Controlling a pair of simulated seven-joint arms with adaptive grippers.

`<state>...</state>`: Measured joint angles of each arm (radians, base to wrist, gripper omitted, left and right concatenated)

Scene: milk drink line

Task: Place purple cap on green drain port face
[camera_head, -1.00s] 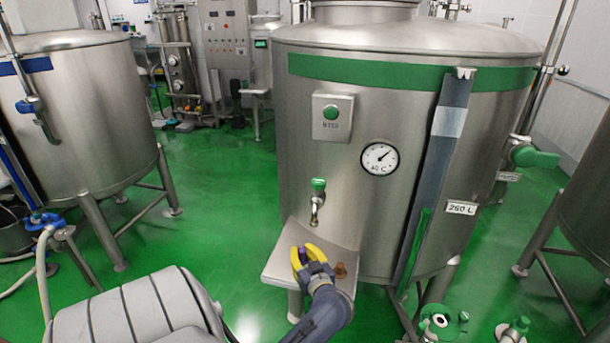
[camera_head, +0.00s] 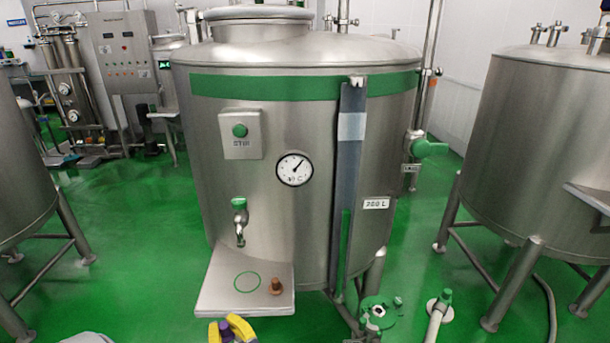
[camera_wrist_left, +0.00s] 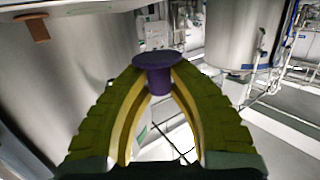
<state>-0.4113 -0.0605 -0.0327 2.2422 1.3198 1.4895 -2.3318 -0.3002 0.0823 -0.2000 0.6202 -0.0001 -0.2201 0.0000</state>
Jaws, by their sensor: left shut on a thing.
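My left gripper (camera_head: 231,328) shows at the bottom edge of the head view, below the front of the tank's shelf. Its yellow fingers are shut on the purple cap (camera_wrist_left: 158,68). In the left wrist view the cap sits between the fingertips, its wide flange outward; it also shows small in the head view (camera_head: 225,328). The green drain port face (camera_head: 381,319) is low at the front of the tank, right of the gripper and apart from it. It has a pale ring with a dark centre. My right gripper is not in view.
The steel shelf (camera_head: 215,296) carries a brown plug (camera_head: 275,287) and a green ring mark. A green-capped pipe (camera_head: 439,305) stands right of the port. Green floor is open on the left.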

